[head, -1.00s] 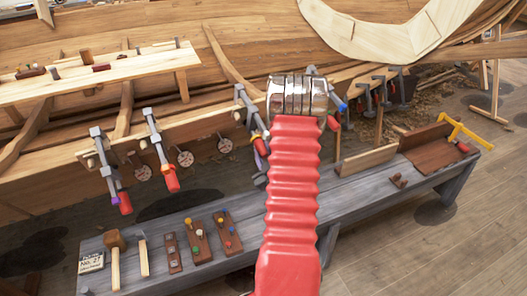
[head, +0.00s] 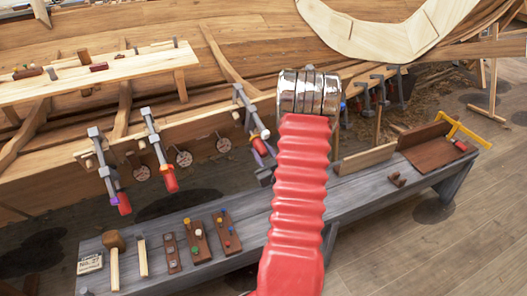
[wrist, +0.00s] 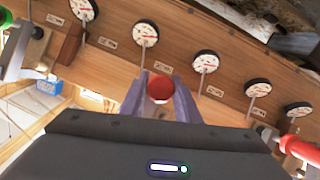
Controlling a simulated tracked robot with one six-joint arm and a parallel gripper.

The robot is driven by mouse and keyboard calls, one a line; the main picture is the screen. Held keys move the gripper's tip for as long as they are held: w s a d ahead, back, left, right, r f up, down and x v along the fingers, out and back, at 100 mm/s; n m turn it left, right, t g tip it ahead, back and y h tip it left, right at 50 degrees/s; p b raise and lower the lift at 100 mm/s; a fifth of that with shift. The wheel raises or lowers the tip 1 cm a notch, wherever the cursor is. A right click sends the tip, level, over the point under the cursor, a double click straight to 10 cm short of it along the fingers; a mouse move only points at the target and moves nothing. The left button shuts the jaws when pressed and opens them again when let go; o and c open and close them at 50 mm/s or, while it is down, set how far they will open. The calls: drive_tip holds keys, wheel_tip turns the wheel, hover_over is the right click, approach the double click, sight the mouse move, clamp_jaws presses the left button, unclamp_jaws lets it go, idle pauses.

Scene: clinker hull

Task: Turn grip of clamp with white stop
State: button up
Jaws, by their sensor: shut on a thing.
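In the wrist view, my gripper (wrist: 163,98) has its two grey-purple fingers closed on both sides of a red round-ended grip (wrist: 160,84), with a paler patch at its lower edge. The rest of that clamp is hidden behind the grip and fingers, so I cannot see its stop colour. Grey clamps with red grips hang on the hull plank: a left one (head: 104,165), a second one (head: 158,150) and a third one (head: 250,112) beside my arm.
Several white dials (wrist: 146,33) line the plank. Another clamp's red grip (wrist: 297,145) is close at right in the wrist view, and a green-and-white clamp part (wrist: 15,42) is at left. The grey bench (head: 350,205) below holds a mallet (head: 114,250) and peg boards (head: 197,240).

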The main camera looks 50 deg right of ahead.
drive_tip(key=shift+r+m+y, duration=0.1)
drive_tip(key=shift+m+y, duration=0.4)
drive_tip(key=shift+y, duration=0.1)
drive_tip(key=o, duration=1)
drive_tip(key=shift+o, duration=0.2)
drive_tip(key=shift+s, duration=0.15)
drive_tip(key=f+v, duration=0.1)
drive_tip(key=v, duration=1.2)
drive_tip(key=shift+s+r, duration=0.25)
drive_tip(key=shift+r, duration=0.05)
